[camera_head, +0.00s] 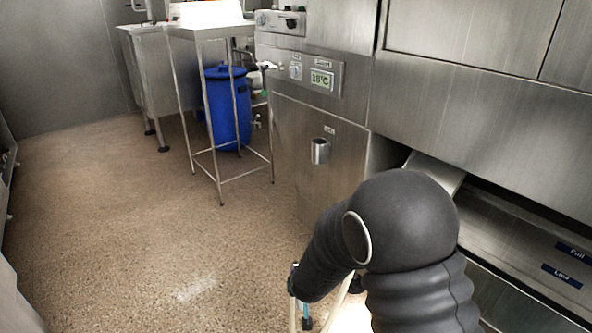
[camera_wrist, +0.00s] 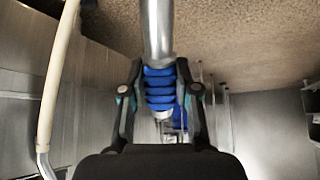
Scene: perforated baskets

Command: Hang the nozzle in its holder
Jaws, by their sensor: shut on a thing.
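The nozzle (camera_wrist: 158,34) shows in the wrist view as a metal tube with a blue ribbed grip. My gripper (camera_wrist: 160,92) is shut on the blue grip, with one finger on each side. The tube points toward the top of the wrist view, over the floor. In the head view, my gripper (camera_head: 301,308) is low in the middle, mostly hidden behind my dark arm, and I cannot make out the nozzle clearly there. The holder (camera_head: 320,151), a short open metal cup, is fixed to the steel cabinet front, above and apart from my gripper.
A cream hose (camera_wrist: 56,85) with a metal end runs down the left of the wrist view. A steel-framed table (camera_head: 215,110) and a blue barrel (camera_head: 228,108) stand at the back. A steel machine (camera_head: 470,85) fills the right. The speckled floor (camera_head: 120,220) on the left is clear.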

